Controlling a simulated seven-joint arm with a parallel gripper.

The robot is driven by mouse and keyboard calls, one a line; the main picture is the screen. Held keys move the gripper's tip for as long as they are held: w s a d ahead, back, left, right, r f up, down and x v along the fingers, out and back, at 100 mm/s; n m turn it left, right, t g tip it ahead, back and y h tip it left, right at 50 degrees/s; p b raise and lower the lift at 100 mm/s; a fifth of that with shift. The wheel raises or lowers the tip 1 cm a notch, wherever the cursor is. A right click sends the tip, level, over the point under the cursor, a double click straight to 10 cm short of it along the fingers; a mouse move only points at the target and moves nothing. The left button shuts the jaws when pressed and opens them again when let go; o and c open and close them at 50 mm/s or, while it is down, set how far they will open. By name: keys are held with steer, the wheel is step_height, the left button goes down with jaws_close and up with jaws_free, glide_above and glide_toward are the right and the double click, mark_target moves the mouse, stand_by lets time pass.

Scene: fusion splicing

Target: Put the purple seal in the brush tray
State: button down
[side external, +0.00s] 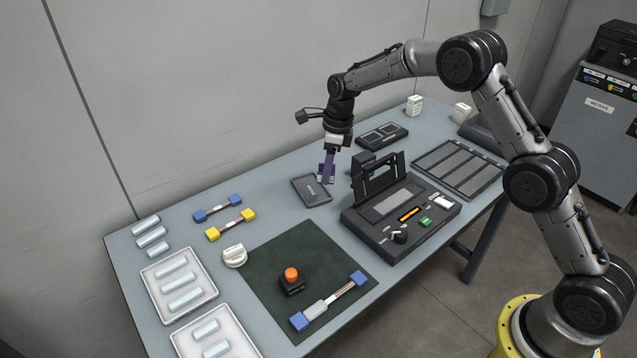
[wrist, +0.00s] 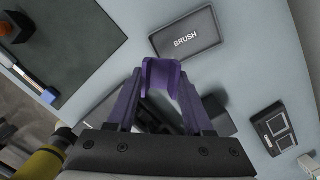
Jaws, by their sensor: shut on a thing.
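The purple seal (wrist: 162,72) is a small purple U-shaped piece held between my fingertips in the wrist view. My gripper (wrist: 160,92) has purple fingers and is shut on it. In the side view, my gripper (side external: 327,168) points down, with the purple seal at its tips hard to tell from the fingers. The brush tray (side external: 308,198) is a shallow dark grey tray on the table. In the wrist view, the brush tray (wrist: 187,45) shows the word BRUSH, appears empty, and lies just beyond the seal. The seal seems above the table near the tray's far end; its height is unclear.
A black splicing machine (side external: 385,231) with its lid raised stands right of the tray. A dark two-pocket case (side external: 382,136) lies behind.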

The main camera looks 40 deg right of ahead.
steer(key=w+f, duration=0.3)
steer(key=shift+f, duration=0.3)
steer(key=shift+w+f, duration=0.15)
steer(key=shift+f, duration=1.5)
steer(key=shift+f, duration=0.15)
steer(key=shift+c, duration=1.4)
jaws_free()
